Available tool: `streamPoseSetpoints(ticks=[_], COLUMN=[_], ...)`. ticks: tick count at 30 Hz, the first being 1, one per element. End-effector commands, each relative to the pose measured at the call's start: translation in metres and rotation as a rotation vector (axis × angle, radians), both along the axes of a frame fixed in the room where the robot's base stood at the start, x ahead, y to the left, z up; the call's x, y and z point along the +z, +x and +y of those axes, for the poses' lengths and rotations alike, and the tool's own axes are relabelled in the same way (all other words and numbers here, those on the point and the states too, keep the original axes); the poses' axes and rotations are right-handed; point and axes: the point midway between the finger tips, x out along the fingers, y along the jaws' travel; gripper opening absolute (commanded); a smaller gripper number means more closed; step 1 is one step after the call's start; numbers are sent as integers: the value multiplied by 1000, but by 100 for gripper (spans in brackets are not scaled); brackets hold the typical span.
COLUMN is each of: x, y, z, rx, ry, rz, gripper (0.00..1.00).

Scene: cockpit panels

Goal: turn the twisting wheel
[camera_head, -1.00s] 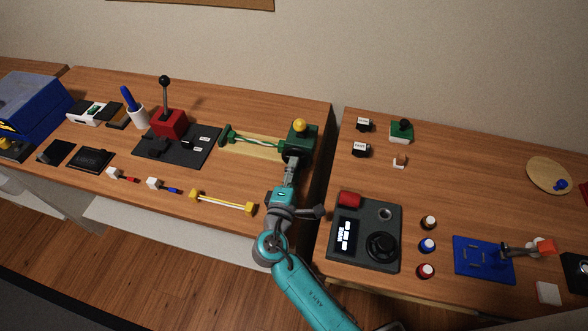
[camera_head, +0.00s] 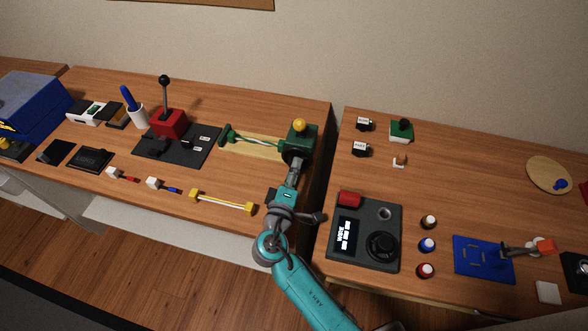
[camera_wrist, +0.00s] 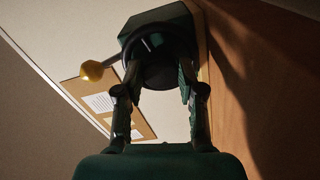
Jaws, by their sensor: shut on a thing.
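The twisting wheel is a dark round wheel (camera_head: 295,150) on the front of a dark green box (camera_head: 305,133), near the right edge of the left table. In the wrist view the wheel (camera_wrist: 160,48) faces me, upper centre. My gripper (camera_head: 294,162) is at the wheel's front. In the wrist view my gripper (camera_wrist: 158,80) has one finger on each side of the wheel and is shut on its rim. My palm and fingers hide parts of the wheel in the head view. A yellow ball (camera_head: 299,125) tops the box; in the wrist view it sits on a rod (camera_wrist: 92,70).
A green rod assembly on a wooden base (camera_head: 258,149) stands just left of the box. A yellow-ended bar (camera_head: 222,203) lies near the front edge. A gap separates the right table, which holds a dark control panel (camera_head: 365,232).

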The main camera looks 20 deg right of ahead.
Motion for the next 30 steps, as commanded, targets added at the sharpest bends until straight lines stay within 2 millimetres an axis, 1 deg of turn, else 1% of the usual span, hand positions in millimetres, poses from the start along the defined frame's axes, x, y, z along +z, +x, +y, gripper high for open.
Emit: streamPoseSetpoints(ticks=[6, 7, 8, 9, 10, 18, 22, 26, 30], x=[-1, -1, -2, -1, -1, -1, -1, -1, -1], y=[-1, -1, -1, -1, -1, 0, -4, -18, -39], z=[-1, -1, 0, 0, 0, 0, 4, 14, 29], rx=[-1, -1, -1, -1, -1, -1, 1, 3, 5], ry=[0, 0, 0, 0, 0, -1, -1, -1, -1], rz=[3, 3, 3, 3, 3, 2, 3, 2, 3], gripper=[4, 41, 48, 58, 64, 64, 64, 64, 64])
